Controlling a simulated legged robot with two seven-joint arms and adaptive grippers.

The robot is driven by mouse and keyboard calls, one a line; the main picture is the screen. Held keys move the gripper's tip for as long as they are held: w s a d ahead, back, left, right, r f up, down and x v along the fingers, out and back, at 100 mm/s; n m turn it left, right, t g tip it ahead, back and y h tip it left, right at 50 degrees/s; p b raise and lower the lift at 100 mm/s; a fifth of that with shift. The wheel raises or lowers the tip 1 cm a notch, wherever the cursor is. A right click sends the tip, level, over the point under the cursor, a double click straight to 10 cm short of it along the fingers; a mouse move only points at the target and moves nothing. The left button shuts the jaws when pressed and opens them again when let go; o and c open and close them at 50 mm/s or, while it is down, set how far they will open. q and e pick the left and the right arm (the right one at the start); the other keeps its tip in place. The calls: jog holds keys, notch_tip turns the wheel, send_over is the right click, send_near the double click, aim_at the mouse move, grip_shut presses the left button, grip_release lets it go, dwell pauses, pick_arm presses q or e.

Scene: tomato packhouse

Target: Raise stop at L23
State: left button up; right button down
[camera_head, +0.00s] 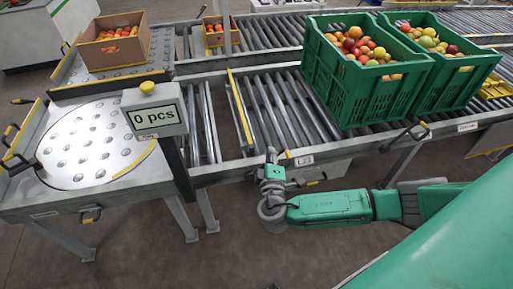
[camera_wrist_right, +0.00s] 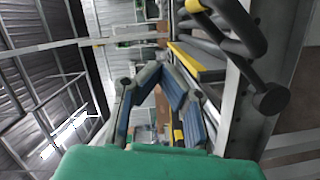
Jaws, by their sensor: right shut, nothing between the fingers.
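A yellow-edged bar (camera_head: 240,108), which looks like the stop, crosses the roller conveyor left of the green crates. I cannot tell its height above the rollers. A small white label (camera_head: 304,160) is on the conveyor's front rail near it, too small to read surely. My right gripper (camera_head: 270,155) is just in front of this rail, beside a small yellow-tipped part (camera_head: 288,154). In the wrist view the right gripper's fingers (camera_wrist_right: 160,72) meet, empty. A dark bent handle (camera_wrist_right: 240,40) with a round end is close by, apart from the fingers. My left gripper is out of view.
Two green crates (camera_head: 365,98) of tomatoes stand on the rollers at right. A display (camera_head: 155,119) reading "0 pcs" stands on a post at left, by a round ball table (camera_head: 90,145). A cardboard box (camera_head: 114,48) is behind. The rollers beside the bar are empty.

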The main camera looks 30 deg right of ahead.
jog(key=shift+s+d+f+m+y+p, duration=0.1)
jog(key=shift+s+d+f+m+p, duration=0.25)
jog(key=shift+d, duration=0.4)
jog(key=shift+s+d+f+m+y+p, duration=0.1)
jog(key=shift+d+f+m+p, duration=0.15)
jog(key=shift+d+f, duration=0.45)
jog(key=shift+s+d+f+m+y+p, duration=0.1)
jog(key=shift+s+d+f+m+p, duration=0.2)
jog(key=shift+d, duration=0.55)
jog(key=shift+w, duration=0.1)
